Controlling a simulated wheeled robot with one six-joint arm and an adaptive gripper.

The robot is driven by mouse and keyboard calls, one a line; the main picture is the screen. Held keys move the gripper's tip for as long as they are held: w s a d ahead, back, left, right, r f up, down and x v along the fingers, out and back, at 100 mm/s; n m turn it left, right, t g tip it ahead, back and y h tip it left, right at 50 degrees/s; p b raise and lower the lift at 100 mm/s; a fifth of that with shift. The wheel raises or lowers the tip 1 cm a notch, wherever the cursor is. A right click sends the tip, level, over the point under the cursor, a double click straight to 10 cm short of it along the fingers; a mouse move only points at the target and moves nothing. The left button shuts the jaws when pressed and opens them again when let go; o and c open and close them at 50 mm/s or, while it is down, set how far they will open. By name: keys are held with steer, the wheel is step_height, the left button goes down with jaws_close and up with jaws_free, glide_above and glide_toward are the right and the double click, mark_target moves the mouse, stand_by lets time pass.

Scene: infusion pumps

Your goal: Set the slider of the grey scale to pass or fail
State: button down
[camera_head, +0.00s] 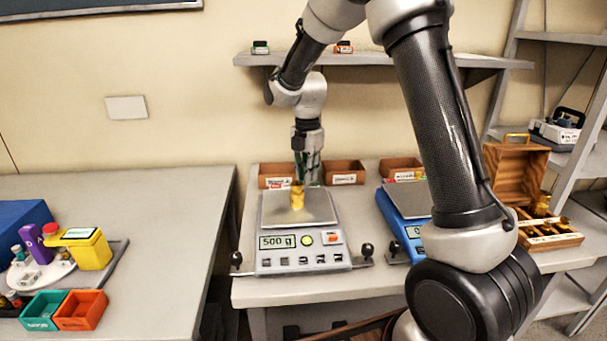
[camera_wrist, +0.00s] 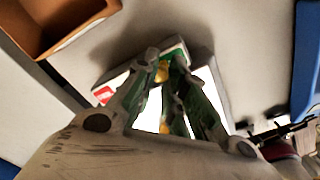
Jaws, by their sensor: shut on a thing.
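The grey scale (camera_head: 305,262) stands on the middle bench. Its display (camera_head: 277,241) reads 500 g, with a lit yellow-green round spot beside it. A small red-and-white panel (camera_head: 331,238) is at the right of its front; I cannot make out the slider or its setting. A brass weight (camera_head: 297,200) stands upright on the pan. My gripper (camera_head: 304,183) points down at the weight's top. In the wrist view my gripper (camera_wrist: 168,60) is shut on yellow metal, the brass weight (camera_wrist: 163,72), mostly hidden by the fingers.
Brown bins (camera_head: 344,172) stand close behind the scale. A blue scale (camera_head: 397,215) is to its right, partly behind my arm. An open wooden weight box (camera_head: 545,228) is farther right. The left bench has a clear area beside a tray (camera_head: 113,262).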

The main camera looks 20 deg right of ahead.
steer(key=c, duration=1.4)
jaws_free()
steer(key=shift+d, duration=0.15)
step_height(320, 180, up, 12)
